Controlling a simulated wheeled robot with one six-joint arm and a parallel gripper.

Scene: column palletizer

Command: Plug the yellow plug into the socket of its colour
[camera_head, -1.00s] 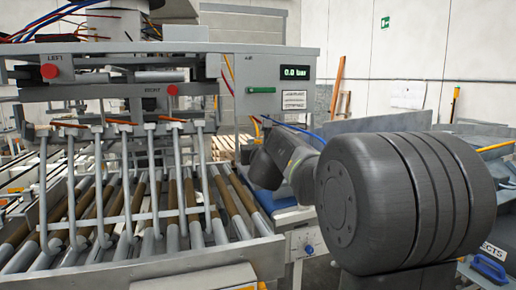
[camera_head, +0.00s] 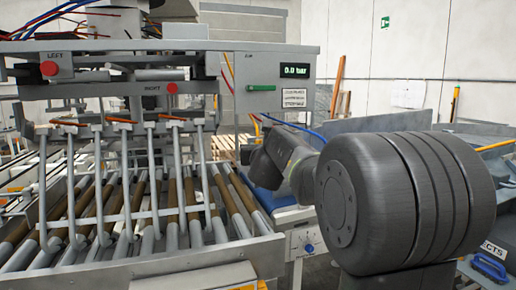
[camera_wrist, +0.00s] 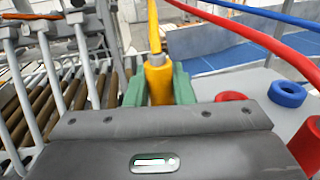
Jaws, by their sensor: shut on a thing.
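The yellow plug (camera_wrist: 158,82) is upright in the wrist view, with a yellow cable (camera_wrist: 153,25) running up from its top. My gripper (camera_wrist: 159,86) is shut on it, with one green finger on each side. The plug's lower end is hidden behind the dark gripper body. A blue ring (camera_wrist: 287,94) and a red ring (camera_wrist: 231,97) sit on the grey surface to the right. No yellow socket can be made out. In the head view my gripper and the plug are hidden behind my arm.
A red plug or hose end (camera_wrist: 308,143) stands at the right edge of the wrist view. Red (camera_wrist: 245,35) and blue (camera_wrist: 262,13) hoses cross above. The roller conveyor (camera_head: 130,215) lies left, and a grey panel reading 0.0 bar (camera_head: 279,74) is behind.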

